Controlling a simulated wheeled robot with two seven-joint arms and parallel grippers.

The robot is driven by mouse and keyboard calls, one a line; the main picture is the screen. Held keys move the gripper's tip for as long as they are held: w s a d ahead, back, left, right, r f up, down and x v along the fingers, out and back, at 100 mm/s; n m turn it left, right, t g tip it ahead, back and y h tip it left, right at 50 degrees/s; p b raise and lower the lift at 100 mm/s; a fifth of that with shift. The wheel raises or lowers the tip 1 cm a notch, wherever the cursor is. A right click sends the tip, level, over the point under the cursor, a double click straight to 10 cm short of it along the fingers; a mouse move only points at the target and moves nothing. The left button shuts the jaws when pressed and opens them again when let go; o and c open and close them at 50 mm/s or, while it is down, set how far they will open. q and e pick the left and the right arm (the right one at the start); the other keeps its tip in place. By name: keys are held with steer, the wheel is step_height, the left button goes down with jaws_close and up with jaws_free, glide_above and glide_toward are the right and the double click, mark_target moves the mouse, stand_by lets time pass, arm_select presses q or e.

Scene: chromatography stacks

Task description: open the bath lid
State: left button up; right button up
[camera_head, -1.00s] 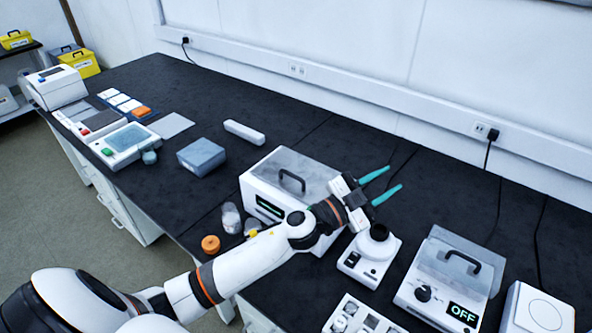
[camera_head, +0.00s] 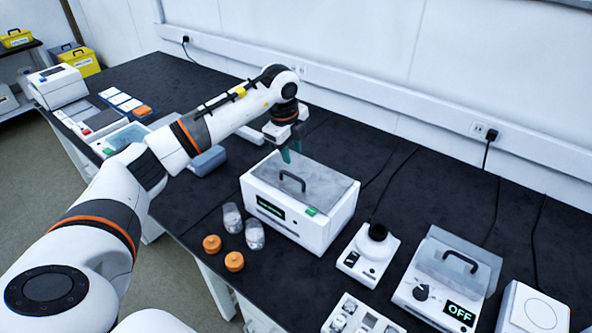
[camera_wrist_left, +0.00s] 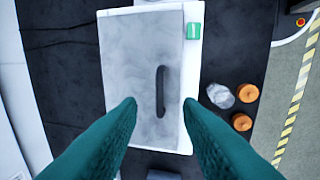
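A white bath box (camera_head: 322,228) with a green display stands on the black bench. Its grey, cloudy lid (camera_head: 325,180) is shut and has a black arched handle (camera_head: 292,181). The lid (camera_wrist_left: 142,70) and handle (camera_wrist_left: 160,92) also show in the left wrist view. My left gripper (camera_head: 291,157) points down above the lid's back part, with teal fingers. In the left wrist view the fingers (camera_wrist_left: 159,102) are apart and empty, with the handle seen between them. I see no contact with the handle. My right gripper is out of view.
A second lidded device (camera_head: 436,296) reading OFF stands at the right. A small device with a black round top (camera_head: 374,246) is between them. Two glass jars (camera_head: 232,218) and orange caps (camera_head: 234,262) sit left of the box. A blue-grey block (camera_head: 207,161) lies behind my arm.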

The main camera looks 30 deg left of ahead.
mark_target(296, 179)
arm_select(q)
steer(key=f, duration=0.3)
steer(key=w+f+p, duration=0.1)
steer(key=f, duration=0.2)
steer(key=w+f+p, duration=0.1)
steer(key=f, duration=0.2)
steer(key=shift+d+f, duration=0.1)
steer(key=shift+s, duration=0.1)
steer(key=shift+c, duration=0.5)
jaws_close()
